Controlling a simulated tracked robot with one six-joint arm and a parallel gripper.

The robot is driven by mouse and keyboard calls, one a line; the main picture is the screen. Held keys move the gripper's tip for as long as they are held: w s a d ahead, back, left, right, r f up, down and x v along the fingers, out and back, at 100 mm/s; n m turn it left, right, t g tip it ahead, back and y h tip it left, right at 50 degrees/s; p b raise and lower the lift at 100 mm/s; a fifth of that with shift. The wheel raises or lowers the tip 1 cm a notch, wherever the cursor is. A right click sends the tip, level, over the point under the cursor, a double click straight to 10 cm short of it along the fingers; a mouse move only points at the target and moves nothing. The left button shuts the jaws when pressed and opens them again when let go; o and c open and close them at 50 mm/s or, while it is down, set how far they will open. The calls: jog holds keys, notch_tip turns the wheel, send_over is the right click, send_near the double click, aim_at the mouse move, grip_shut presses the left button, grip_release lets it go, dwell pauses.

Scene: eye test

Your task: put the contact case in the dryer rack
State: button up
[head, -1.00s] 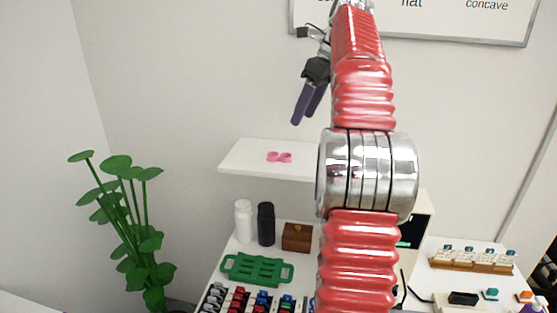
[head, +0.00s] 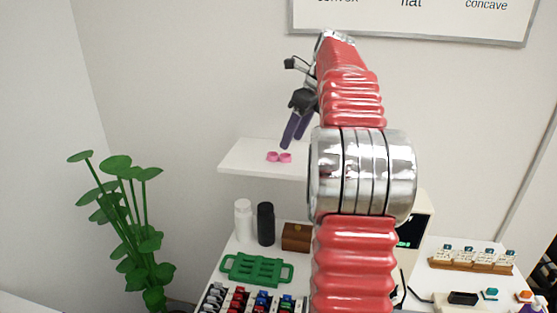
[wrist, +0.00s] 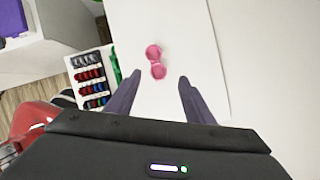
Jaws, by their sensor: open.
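The pink contact case (head: 279,157), with two round ends, lies on a white wall shelf (head: 241,158). It also shows in the wrist view (wrist: 155,62), ahead of my fingers and between their lines. My gripper (head: 293,146) is open and empty, with its purple fingers just above and beside the case in the head view. In the wrist view the fingertips (wrist: 160,76) stand apart on either side, short of the case. A green rack with slots and two handles (head: 256,270), perhaps the dryer rack, lies on the table below the shelf.
A white bottle (head: 243,221), a black bottle (head: 265,224) and a brown wooden box (head: 296,237) stand behind the green rack. Trays of coloured items (head: 250,300) sit in front of it. A leafy plant (head: 130,230) stands at left. My arm hides the shelf's right part.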

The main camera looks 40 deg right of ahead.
jog(key=shift+w+f, duration=0.1)
jog(key=shift+f, duration=0.1)
jog(key=shift+x, duration=2.65)
jog(key=shift+a, duration=0.15)
jog(key=shift+c, duration=0.3)
grip_shut()
jog(key=shift+r, duration=0.15)
notch_tip(320, 180, up, 10)
